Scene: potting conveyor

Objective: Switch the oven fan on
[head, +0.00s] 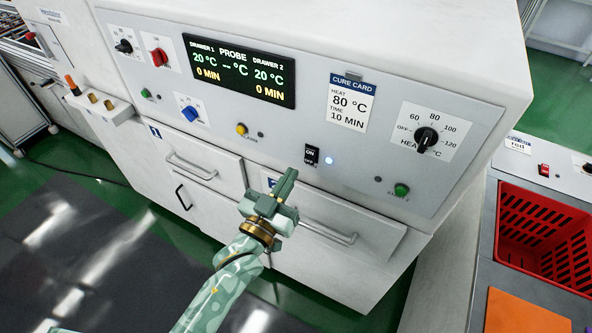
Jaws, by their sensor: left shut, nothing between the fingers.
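The oven's grey control panel (300,120) faces me. A small black rocker switch (311,154) marked ON sits low on the panel, right of the middle. The small label under it is too small to read surely. A round lamp (329,161) just right of the switch glows bluish white. My left gripper (289,174) is shut and empty, with its fingers pointing up toward the panel. Its tips appear just left of and below the switch in the picture; I cannot tell whether they touch the panel. My right gripper is not in view.
The panel also carries a display (239,70), a black heat dial (427,137), a green button (401,190), a yellow button (241,129) and a blue knob (189,114). Drawer handles (328,232) stick out below. A red crate (545,235) stands at the right.

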